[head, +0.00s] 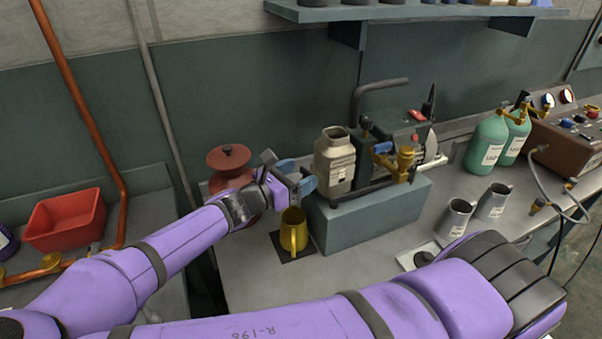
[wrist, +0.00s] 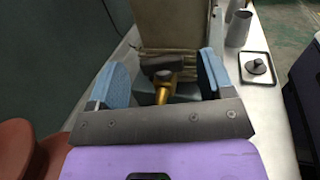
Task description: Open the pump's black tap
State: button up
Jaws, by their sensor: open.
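The pump (head: 375,150) stands on a grey-blue block, with a beige tank (head: 335,160) at its left end. My gripper (head: 298,176) is at that end, above a yellow jug. In the wrist view my gripper (wrist: 166,80) is open, with blue pads on both sides of the black tap (wrist: 162,74). The tap sits on a brass spout (wrist: 161,94) in front of the tank. A gap shows between each pad and the tap. In the head view the tap is hidden by my gripper.
The yellow jug (head: 293,232) stands on a dark mat below my gripper. A red round-topped object (head: 229,158) is close behind my gripper. Two grey metal cups (head: 457,217) and green bottles (head: 487,143) stand to the right. A shelf (head: 410,12) hangs above.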

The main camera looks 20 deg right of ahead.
jog(key=shift+w+d, duration=0.15)
jog(key=shift+d, duration=0.4)
jog(key=c, duration=0.9)
jog(key=shift+s+d+n+t+y, duration=0.15)
jog(key=shift+n+t+y, duration=0.65)
jog(key=shift+n+t, duration=0.5)
jog(key=shift+s+n+t+y, duration=0.15)
jog(key=shift+n+t+y, duration=0.7)
jog(key=shift+t, duration=0.85)
jog(key=o, duration=0.9)
